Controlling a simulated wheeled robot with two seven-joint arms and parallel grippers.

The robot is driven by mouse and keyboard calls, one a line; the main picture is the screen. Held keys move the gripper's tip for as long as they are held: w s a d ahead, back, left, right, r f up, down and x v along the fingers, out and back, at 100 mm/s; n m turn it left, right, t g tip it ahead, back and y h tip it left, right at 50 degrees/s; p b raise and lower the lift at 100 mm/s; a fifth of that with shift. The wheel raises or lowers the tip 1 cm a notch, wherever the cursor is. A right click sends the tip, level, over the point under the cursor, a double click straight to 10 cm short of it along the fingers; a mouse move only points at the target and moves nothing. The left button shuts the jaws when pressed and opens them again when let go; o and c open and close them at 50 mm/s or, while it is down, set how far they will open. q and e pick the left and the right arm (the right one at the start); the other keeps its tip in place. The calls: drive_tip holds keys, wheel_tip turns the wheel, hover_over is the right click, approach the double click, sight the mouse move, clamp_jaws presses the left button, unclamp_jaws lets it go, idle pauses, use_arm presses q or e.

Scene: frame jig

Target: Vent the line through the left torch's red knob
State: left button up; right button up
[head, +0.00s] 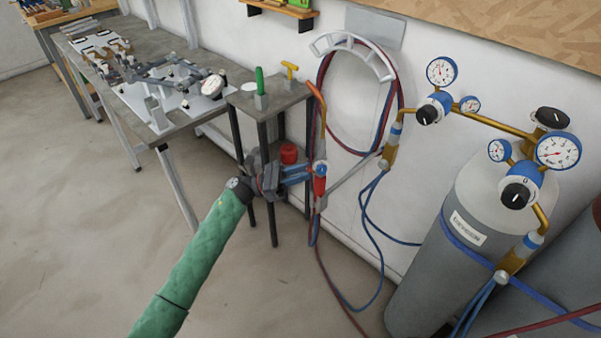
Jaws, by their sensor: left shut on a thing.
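The left torch (323,128) hangs upright by the wall beside the small stand, its brass tube rising above a red and blue lower part. Its red knob (320,186) shows low on the torch, just past my fingertips. My left gripper (312,173), on the green-sleeved arm, reaches in from the left. Its blue fingers are shut at the red knob, and the fingers partly hide the contact. A second torch-like brass fitting (390,150) hangs to the right. My right gripper is not in view.
A small grey stand (268,98) holds a green-handled tool and a yellow one. A red cylinder (288,153) sits beside the gripper. Coiled hoses (327,75) hang on the wall. Gauged regulators (436,105) and a grey cylinder (440,255) stand right. Floor at left is clear.

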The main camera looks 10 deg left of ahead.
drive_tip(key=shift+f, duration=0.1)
use_arm(q)
drive_tip(key=n+t, duration=0.1)
drive_tip(key=n, duration=0.2)
drive_tip(key=n+t+y, duration=0.1)
drive_tip(key=n+t, duration=0.1)
drive_tip(key=n, duration=0.1)
drive_tip(key=n+t+y, duration=0.1)
drive_tip(key=n, duration=0.3)
drive_tip(key=shift+s+r+t+p, duration=0.1)
drive_tip(key=shift+s+t+p, duration=0.1)
drive_tip(key=shift+t+p, duration=0.15)
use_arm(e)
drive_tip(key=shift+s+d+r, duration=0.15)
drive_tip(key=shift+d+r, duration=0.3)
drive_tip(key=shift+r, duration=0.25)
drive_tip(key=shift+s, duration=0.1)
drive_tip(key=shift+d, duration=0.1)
use_arm(q)
drive_tip(key=o, duration=1)
drive_tip(key=shift+y, duration=0.3)
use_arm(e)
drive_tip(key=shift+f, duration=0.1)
